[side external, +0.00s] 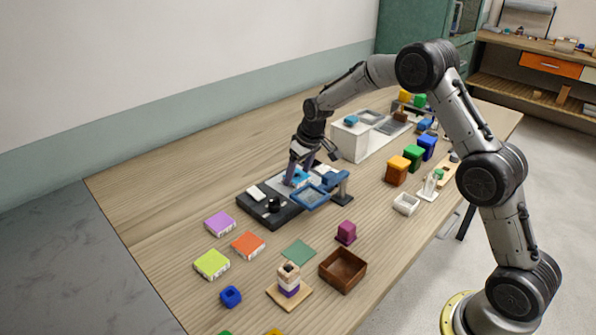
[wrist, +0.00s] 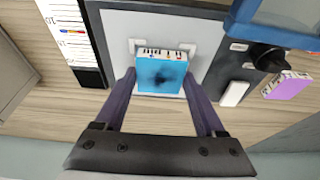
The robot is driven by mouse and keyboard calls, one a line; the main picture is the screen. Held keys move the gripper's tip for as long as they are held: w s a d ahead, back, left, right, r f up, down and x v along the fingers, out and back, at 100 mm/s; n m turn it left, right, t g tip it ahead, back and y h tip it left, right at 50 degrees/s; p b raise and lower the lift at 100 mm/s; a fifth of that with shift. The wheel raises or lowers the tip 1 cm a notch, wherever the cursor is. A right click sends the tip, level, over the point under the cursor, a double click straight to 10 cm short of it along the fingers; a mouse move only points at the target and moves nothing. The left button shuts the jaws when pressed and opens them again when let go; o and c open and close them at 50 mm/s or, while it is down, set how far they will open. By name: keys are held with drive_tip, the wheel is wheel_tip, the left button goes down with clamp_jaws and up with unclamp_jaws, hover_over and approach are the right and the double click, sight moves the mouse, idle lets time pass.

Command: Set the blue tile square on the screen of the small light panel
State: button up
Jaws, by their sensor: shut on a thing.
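The blue tile (wrist: 161,76), with a light front edge carrying small dark and red marks, is between the two fingers of my gripper (wrist: 160,84) in the wrist view. It also shows in the side view (side external: 299,177), partly hidden by a finger. My gripper (side external: 299,172) is shut on it, pointing down at the small light panel. The panel's grey screen (wrist: 115,45) lies under the tile, inside a dark casing (side external: 272,208). White corner marks (wrist: 187,47) show on the screen beyond the tile, which looks roughly square to them. I cannot tell whether the tile touches the screen.
A blue-framed lens (side external: 311,197) on a stand overhangs the panel's near side. A black knob (wrist: 268,57) and a white block (wrist: 234,94) sit on the casing. Purple (side external: 220,223), orange (side external: 248,245) and lime (side external: 212,264) tiles lie to the left. A white box (side external: 352,140) stands behind.

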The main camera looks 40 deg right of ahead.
drive_tip(key=o, duration=1.5)
drive_tip(key=s+a+r+t, duration=0.1)
drive_tip(key=s+r, duration=0.2)
drive_tip(key=r, duration=0.8)
drive_tip(key=s+a+r+t, duration=0.1)
drive_tip(key=s+r, duration=0.3)
drive_tip(key=r, duration=0.6)
drive_tip(key=s+a+r+t, duration=0.1)
drive_tip(key=s+a+r, duration=0.15)
drive_tip(key=s, duration=0.35)
drive_tip(key=s+a+r, duration=0.1)
drive_tip(key=s+r, duration=0.3)
drive_tip(key=s, duration=0.3)
drive_tip(key=shift+g, duration=0.4)
drive_tip(key=s+f, duration=0.3)
drive_tip(key=s, duration=0.3)
drive_tip(key=s+a+f, duration=0.1)
drive_tip(key=s+f, duration=0.3)
drive_tip(key=s, duration=0.3)
drive_tip(key=s+f, duration=0.3)
drive_tip(key=s, duration=0.3)
drive_tip(key=shift+s+a+f, duration=0.15)
drive_tip(key=shift+s+a, duration=0.1)
drive_tip(key=shift+s, duration=0.05)
